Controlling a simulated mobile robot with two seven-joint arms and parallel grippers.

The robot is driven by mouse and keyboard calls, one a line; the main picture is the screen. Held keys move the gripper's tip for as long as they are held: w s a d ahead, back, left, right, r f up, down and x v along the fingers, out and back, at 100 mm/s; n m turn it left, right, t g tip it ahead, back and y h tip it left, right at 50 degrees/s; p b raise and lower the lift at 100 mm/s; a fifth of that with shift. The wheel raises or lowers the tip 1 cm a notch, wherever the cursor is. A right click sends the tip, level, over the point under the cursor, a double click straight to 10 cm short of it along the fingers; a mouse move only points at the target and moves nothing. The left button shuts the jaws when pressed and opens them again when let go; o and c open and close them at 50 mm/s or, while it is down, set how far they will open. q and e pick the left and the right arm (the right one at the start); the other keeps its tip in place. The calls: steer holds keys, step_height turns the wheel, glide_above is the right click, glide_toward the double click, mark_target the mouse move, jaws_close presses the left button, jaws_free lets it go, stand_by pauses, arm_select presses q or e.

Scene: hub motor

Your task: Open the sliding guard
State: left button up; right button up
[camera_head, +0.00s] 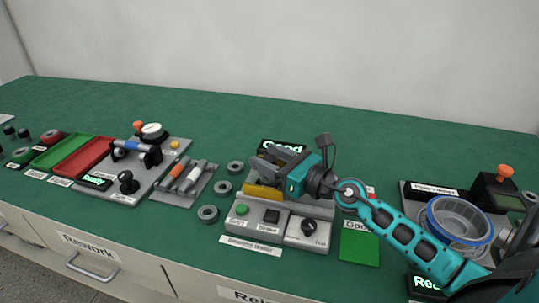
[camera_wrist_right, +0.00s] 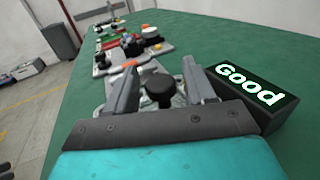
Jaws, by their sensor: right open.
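My right gripper (camera_head: 268,165) reaches from the right over the middle station (camera_head: 300,236), behind its buttons. In the right wrist view its two fingers (camera_wrist_right: 160,88) are apart, with a dark round knob (camera_wrist_right: 158,90) showing between them. I cannot tell whether either finger touches the knob. I cannot clearly make out the sliding guard; the gripper and wrist cover much of the station's rear part. A yellow block (camera_head: 263,192) shows just below the gripper. My left gripper is not in view.
A "Good" display (camera_wrist_right: 250,95) stands close beside the right finger. The middle station's front has a green button (camera_head: 242,210) and a black knob (camera_head: 308,227). Grey rings (camera_head: 223,187) lie to its left, a green "Good" pad (camera_head: 359,248) to its right. The bench behind is clear.

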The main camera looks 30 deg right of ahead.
steer(key=shift+c, duration=0.5)
steer(key=shift+w+r, duration=0.1)
jaws_close()
